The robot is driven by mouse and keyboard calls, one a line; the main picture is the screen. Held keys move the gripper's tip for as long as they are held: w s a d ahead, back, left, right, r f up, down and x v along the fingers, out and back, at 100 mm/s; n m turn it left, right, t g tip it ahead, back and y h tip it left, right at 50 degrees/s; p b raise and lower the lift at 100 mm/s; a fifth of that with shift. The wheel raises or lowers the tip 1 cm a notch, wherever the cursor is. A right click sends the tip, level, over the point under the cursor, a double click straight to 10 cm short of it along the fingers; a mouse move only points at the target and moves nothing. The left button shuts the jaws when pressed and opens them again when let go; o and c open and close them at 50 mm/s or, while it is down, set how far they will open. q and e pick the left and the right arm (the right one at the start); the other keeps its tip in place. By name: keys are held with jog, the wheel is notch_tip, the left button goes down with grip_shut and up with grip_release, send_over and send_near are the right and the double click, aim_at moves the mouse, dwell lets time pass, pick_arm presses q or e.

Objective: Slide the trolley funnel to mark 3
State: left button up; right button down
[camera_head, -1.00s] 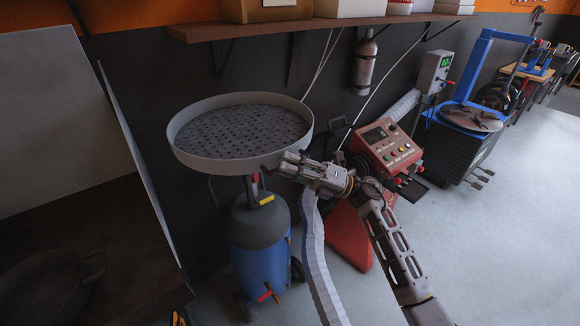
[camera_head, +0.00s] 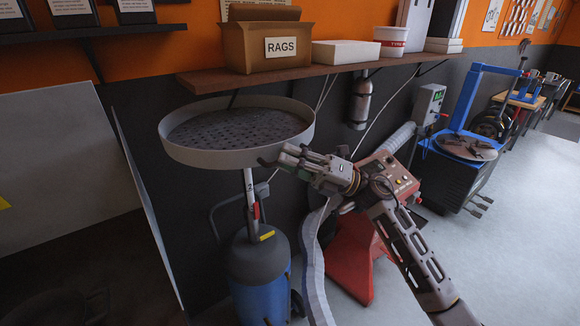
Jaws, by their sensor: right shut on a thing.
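The trolley funnel (camera_head: 180,152) is a wide, round, pale pan with a perforated dark plate inside. It sits on a light pole (camera_head: 249,200) that rises from the blue and dark grey tank (camera_head: 258,280). A mark 2 (camera_head: 250,187) shows on the pole, with a red part just below it. I cannot make out a mark 3. My right gripper (camera_head: 276,160) is shut on the funnel's rim at its near right side, and its fingers hide a bit of the rim. My left gripper is not in view.
The wooden shelf (camera_head: 330,72) juts out above and behind the funnel, carrying a RAGS box (camera_head: 268,45) and white boxes. A red machine (camera_head: 350,262) and pale hose (camera_head: 312,270) stand right of the tank. A grey panel (camera_head: 150,205) is close on the left.

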jog(key=shift+r, duration=0.25)
jog(key=c, duration=1.5)
grip_release()
jog(key=shift+f, duration=0.1)
jog(key=v, duration=1.2)
jog(key=shift+w, duration=0.1)
